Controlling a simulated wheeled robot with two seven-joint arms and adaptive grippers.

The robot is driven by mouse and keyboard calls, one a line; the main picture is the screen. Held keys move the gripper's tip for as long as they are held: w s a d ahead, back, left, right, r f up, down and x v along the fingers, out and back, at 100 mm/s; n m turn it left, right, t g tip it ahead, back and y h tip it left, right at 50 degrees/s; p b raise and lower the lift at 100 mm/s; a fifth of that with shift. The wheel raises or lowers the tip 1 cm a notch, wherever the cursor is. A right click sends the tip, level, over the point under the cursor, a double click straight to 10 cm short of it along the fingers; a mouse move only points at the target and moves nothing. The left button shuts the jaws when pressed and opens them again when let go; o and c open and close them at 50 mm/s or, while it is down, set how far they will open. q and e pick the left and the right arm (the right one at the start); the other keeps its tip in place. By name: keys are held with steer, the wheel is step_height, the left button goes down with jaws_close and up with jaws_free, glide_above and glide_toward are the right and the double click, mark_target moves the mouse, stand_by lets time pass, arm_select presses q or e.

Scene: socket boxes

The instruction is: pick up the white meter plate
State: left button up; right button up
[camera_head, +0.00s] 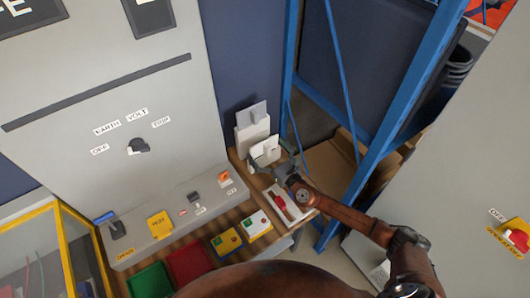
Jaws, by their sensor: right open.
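A white plate (259,153), which looks like the meter plate, stands tilted on the wooden bench at the back right, in front of a taller white block (250,136) with a light grey plate (252,112) on top. My right gripper (281,168) is open at the right of the white plate, very close to it. I cannot tell if they touch. The fingers are small and partly lost against the plate and the tray below. My left gripper is not in view.
A white tray (271,196) with a red item lies just below the gripper. Red (189,263) and green (150,281) bins and yellow-edged boxes (226,243) line the bench front. A grey switch panel (110,90) rises at left; a blue rack frame (385,130) stands at right.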

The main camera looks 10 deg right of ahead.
steer(key=c, duration=0.8)
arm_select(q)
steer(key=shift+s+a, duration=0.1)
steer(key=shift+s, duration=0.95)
arm_select(e)
step_height(320, 180, up, 9)
steer(key=p, duration=0.4)
steer(key=shift+p, duration=0.4)
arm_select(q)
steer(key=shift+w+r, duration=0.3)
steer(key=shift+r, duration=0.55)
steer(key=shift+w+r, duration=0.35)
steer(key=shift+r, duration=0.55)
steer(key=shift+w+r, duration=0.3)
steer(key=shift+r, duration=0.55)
arm_select(e)
steer(key=shift+a+r, duration=0.1)
steer(key=shift+r, duration=0.45)
arm_select(q)
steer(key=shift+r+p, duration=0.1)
steer(key=shift+p, duration=0.2)
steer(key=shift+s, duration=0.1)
